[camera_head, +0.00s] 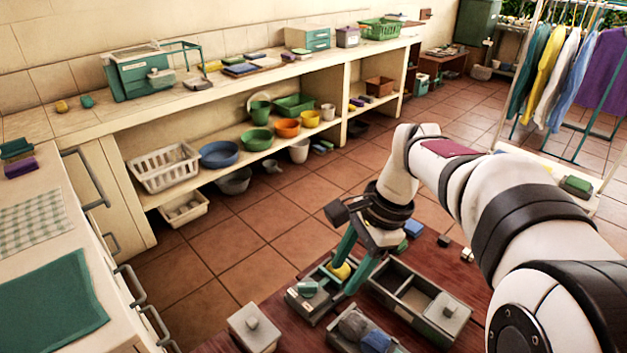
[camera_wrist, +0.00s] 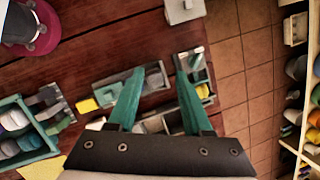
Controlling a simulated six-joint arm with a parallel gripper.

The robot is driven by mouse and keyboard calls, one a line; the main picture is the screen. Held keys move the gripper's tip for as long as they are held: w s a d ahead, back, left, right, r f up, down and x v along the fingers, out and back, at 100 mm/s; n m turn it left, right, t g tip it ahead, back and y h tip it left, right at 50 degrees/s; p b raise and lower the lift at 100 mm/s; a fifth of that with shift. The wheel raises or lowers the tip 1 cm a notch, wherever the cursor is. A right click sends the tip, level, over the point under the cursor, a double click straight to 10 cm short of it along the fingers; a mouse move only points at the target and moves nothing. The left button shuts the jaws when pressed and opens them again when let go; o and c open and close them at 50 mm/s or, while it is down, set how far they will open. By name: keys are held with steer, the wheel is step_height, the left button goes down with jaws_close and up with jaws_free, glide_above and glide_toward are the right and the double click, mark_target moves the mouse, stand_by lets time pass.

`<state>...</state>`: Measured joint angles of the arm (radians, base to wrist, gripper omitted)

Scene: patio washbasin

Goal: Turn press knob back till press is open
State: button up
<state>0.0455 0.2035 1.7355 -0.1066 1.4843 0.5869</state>
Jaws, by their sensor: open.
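My gripper (camera_head: 344,279) points down over small grey trays on the red-brown table, with its two teal fingers apart. In the wrist view the gripper (camera_wrist: 160,72) is open, with part of a tray visible between the fingers. A yellow rounded piece (camera_head: 340,270) is beside the fingers in the head view; I cannot tell whether they touch it. I cannot say for sure which thing is the press. A pale block with a round knob (camera_head: 252,325) stands at the table's near left edge, also in the wrist view (camera_wrist: 184,10). A knobbed grey piece (camera_head: 446,310) sits at the long tray's right end.
The long grey tray (camera_head: 405,290) is right of my gripper. Another tray (camera_head: 345,340) holds grey and blue pieces. A green boxy device (camera_head: 138,75) stands on the back counter. A clothes rack is at the right. Tiled floor lies open between table and counter.

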mark_target(308, 284)
steer(key=w+f+m, duration=0.4)
steer(key=w+f, duration=0.1)
steer(key=w, duration=0.6)
steer(key=shift+y, duration=0.4)
steer(key=x, duration=1.5)
steer(key=shift+w+a+f, duration=0.2)
steer(key=shift+w+a, duration=0.15)
jaws_close()
